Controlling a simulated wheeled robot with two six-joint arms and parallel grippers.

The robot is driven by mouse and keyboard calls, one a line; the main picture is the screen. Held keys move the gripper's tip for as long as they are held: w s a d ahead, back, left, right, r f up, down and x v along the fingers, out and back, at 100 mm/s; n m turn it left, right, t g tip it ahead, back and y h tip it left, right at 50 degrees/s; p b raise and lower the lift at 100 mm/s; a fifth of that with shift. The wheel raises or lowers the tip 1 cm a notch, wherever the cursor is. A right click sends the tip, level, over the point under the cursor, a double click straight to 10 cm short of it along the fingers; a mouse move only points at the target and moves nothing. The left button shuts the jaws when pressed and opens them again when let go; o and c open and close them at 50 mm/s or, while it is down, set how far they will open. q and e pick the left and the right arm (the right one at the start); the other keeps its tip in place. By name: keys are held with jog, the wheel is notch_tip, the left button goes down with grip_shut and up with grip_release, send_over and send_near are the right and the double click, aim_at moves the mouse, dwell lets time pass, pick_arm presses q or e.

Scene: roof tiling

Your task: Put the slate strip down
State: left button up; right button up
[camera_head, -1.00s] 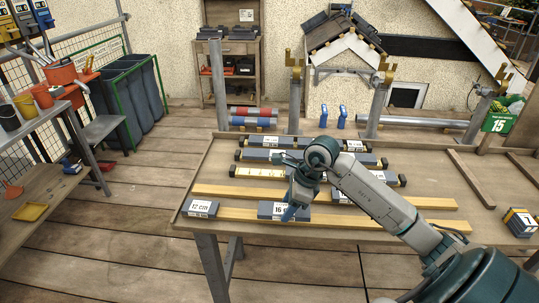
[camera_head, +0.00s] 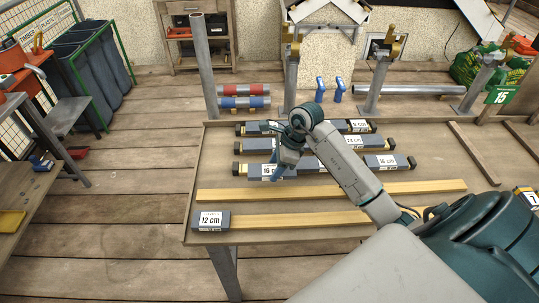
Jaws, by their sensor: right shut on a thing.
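A grey slate strip (camera_head: 258,173) with a white 16 cm label is at the left part of the nearest row with dark end blocks. My right gripper (camera_head: 280,172) comes down over it from above and is shut on it. The strip looks level and in line with the row; I cannot tell whether it touches the batten under it. Another slate strip labelled 16 cm (camera_head: 381,161) lies at the right of the same row. My right forearm hides the row's middle. My left gripper is not in view.
Two more slate rows lie behind, with strips labelled 8 cm (camera_head: 358,126) and 24 cm (camera_head: 350,142). A 12 cm block (camera_head: 210,220) lies at the table's front left corner by a bare wooden batten (camera_head: 290,219). Steel posts (camera_head: 205,75) stand along the back edge.

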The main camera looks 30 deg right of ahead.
jog(key=w, duration=0.1)
jog(key=w+d+p, duration=0.1)
jog(key=w, duration=0.3)
jog(key=shift+w+d+f, duration=0.1)
jog(key=shift+d, duration=0.2)
jog(key=shift+w+d+f+p, duration=0.2)
jog(key=shift+w+p, duration=0.1)
jog(key=shift+w, duration=0.1)
notch_tip(320, 180, down, 3)
jog(key=shift+a+p, duration=0.1)
jog(key=shift+p, duration=0.8)
jog(key=shift+f, duration=0.25)
jog(key=shift+f, duration=0.1)
jog(key=shift+f+b, duration=0.1)
jog(key=shift+b, duration=0.25)
jog(key=o, duration=1.1)
